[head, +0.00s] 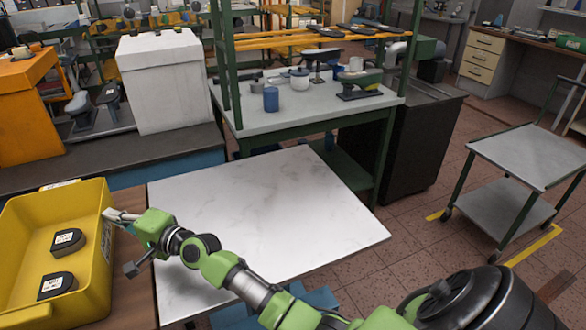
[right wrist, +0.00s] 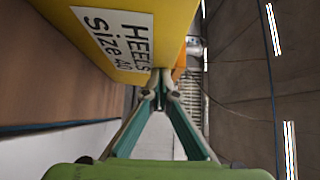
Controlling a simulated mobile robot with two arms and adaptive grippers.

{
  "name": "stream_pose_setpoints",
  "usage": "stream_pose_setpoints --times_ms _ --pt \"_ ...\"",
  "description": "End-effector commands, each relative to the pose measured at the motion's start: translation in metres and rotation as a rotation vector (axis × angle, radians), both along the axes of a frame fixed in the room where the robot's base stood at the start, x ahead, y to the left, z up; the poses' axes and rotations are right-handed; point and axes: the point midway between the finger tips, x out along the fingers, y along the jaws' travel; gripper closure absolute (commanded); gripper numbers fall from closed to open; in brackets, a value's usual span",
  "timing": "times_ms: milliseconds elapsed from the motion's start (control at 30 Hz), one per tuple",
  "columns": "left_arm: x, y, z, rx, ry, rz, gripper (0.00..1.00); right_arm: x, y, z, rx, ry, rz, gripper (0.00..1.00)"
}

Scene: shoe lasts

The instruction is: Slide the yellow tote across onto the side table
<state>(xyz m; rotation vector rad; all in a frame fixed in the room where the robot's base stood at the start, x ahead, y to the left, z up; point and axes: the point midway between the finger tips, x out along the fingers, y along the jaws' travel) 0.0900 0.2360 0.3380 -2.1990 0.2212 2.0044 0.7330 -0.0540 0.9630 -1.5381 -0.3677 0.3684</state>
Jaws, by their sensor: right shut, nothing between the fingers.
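The yellow tote (head: 60,207) stands on a brown wooden bench top (head: 132,285) at the left of the head view. Two dark heel pieces (head: 68,241) lie inside it. In the right wrist view the tote (right wrist: 173,30) carries a white label reading "HEELS Size 40". The side table (head: 290,215), with a white marble-like top, is right of the bench and its top is bare. My right gripper (head: 112,215) is shut and empty at the tote's right wall, near the far corner; its fingertips (right wrist: 160,76) are close to the wall, contact unclear. My left gripper is out of view.
Behind the side table is a green-framed workbench (head: 315,105) with a blue cup (head: 271,99) and tools. A white box (head: 162,80) stands behind the tote. A grey cart (head: 530,155) is at the right, with open tiled floor before it.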

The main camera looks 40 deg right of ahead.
Motion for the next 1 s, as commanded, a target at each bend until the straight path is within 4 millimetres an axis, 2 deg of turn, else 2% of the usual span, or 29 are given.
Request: stream_pose_setpoints --times_ms 300,467,1000 --pt "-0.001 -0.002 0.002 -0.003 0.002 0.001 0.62 0.015 0.047 0.001 0.002 0.000 0.003 1.00" --pt "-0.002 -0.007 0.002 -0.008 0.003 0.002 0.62 0.020 0.067 0.000 0.002 0.001 0.004 1.00" --pt "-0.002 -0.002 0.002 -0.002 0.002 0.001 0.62 0.022 0.070 0.001 -0.001 0.000 0.002 1.00"
